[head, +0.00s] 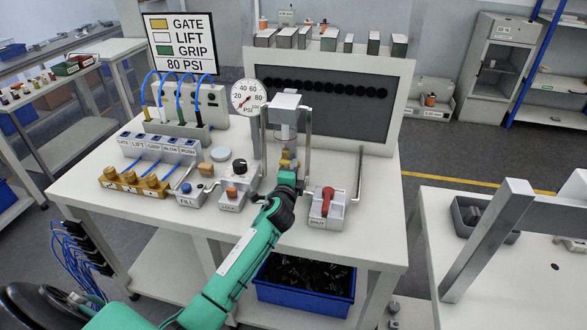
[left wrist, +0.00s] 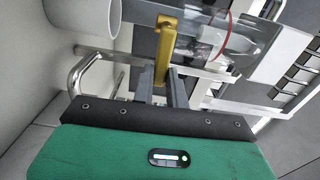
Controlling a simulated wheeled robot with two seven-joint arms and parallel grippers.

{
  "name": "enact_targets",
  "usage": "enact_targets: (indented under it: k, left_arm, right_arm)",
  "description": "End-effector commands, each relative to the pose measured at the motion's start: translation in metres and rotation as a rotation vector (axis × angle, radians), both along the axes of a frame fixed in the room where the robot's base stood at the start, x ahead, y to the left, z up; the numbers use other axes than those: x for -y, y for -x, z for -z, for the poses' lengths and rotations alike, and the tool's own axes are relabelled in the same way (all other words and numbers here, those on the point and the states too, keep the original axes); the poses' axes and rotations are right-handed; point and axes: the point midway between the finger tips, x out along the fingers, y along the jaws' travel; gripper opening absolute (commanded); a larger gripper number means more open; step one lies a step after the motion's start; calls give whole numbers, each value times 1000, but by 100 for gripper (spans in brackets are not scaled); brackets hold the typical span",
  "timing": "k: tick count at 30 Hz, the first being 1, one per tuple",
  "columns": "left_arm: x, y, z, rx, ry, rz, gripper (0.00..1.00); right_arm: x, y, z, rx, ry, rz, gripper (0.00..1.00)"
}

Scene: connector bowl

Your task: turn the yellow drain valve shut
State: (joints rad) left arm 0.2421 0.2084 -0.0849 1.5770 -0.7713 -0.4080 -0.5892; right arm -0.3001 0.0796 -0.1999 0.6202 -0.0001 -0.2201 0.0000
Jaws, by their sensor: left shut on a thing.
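The yellow drain valve (head: 287,157) sits low on the front of a clear-cylinder fixture on the white bench. My green left arm reaches up to it from the front, and its gripper (head: 287,176) hides part of the valve. In the left wrist view, the yellow handle (left wrist: 163,50) stands between the tips of the two grey fingers (left wrist: 162,80), which are shut on it. The handle's far end extends past the fingertips. The valve's exact turn angle is hard to tell. My right gripper is not in view.
A red-handled valve block (head: 328,203) stands just right of the arm. A knob box (head: 238,168), a blue-button FILL box (head: 187,188) and several yellow connectors stand left. Metal posts (head: 306,137) flank the valve. A gauge (head: 247,97) is behind; a blue bin (head: 305,283) sits below.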

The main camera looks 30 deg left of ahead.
Motion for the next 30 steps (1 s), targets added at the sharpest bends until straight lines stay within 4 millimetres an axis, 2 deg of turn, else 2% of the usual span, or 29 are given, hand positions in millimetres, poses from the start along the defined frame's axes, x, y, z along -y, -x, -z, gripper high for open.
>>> enact_targets:
  k: [17, 18, 21, 30]
  left_arm:
    - [0, 0, 3, -12, -37, 0, 0]
    - [0, 0, 3, -12, -37, 0, 16]
    - [0, 0, 3, -11, -37, 0, 36]
    - [0, 1, 2, -10, -36, 0, 36]
  right_arm:
    - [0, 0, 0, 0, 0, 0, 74]
    - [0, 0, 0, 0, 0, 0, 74]
    - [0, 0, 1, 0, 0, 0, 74]
    - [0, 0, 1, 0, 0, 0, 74]
